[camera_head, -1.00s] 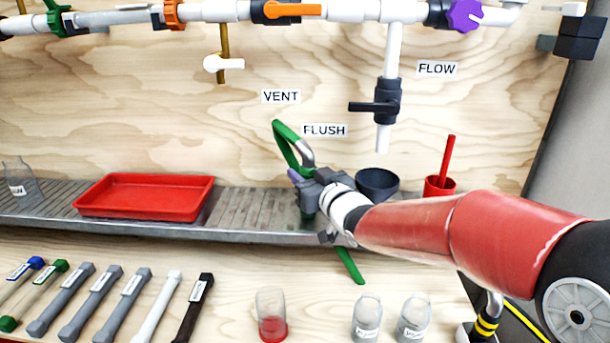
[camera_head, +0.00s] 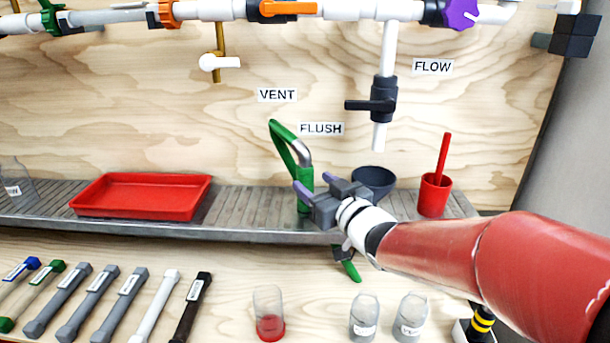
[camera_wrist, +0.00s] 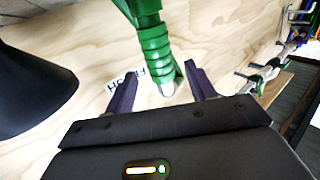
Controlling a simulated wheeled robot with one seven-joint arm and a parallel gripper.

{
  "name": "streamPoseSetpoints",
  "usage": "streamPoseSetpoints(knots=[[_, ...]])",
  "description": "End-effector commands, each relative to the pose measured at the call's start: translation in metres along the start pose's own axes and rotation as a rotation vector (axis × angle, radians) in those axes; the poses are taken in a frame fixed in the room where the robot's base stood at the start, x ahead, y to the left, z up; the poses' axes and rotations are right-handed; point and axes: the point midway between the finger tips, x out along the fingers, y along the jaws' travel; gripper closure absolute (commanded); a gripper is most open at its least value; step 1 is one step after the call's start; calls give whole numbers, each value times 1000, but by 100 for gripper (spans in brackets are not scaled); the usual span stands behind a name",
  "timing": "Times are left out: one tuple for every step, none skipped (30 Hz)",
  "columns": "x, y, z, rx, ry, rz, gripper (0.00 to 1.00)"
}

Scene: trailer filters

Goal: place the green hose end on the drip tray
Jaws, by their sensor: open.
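The green hose (camera_head: 281,138) arches up beside the FLUSH label and joins a bent metal pipe. Its green ribbed end (camera_head: 305,188) stands roughly upright at the grey ribbed metal tray (camera_head: 245,215); whether its foot touches the tray is hard to tell. My gripper (camera_head: 317,188) is open, at the right of the hose end and close to it. In the wrist view, the ribbed green end (camera_wrist: 155,42) shows beyond and between the spread purple fingers (camera_wrist: 163,82), with no clear contact. A red tray (camera_head: 140,197) lies farther left on the grey one; which is the drip tray is not labelled.
A dark funnel cup (camera_head: 373,180) is just behind my gripper, and a red cup (camera_head: 434,195) with a red stick stands right of it. White pipes with valves (camera_head: 384,95) hang above.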

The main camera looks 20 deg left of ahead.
Motion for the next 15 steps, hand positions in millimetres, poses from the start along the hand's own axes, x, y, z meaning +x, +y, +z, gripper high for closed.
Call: streamPoseSetpoints(knots=[[-12, 1, -2, -3, 1, 3, 45], [-18, 0, -2, -5, 0, 2, 45], [-26, 0, -1, -3, 1, 2, 45], [-31, 0, -1, -2, 1, 2, 45], [-36, 0, -1, -3, 0, 2, 45], [-42, 0, -1, -2, 0, 2, 45], [-45, 0, -1, -2, 1, 2, 45], [-48, 0, -1, -2, 1, 1, 45], [-52, 0, 0, -2, 0, 1, 45], [-54, 0, 0, -1, 0, 1, 45], [-56, 0, 0, 0, 0, 1, 45], [-57, 0, 0, 0, 1, 0, 45], [-58, 0, 0, 0, 1, 0, 45], [-59, 0, 0, 1, 1, 0, 45], [-59, 0, 0, 1, 1, -1, 45]])
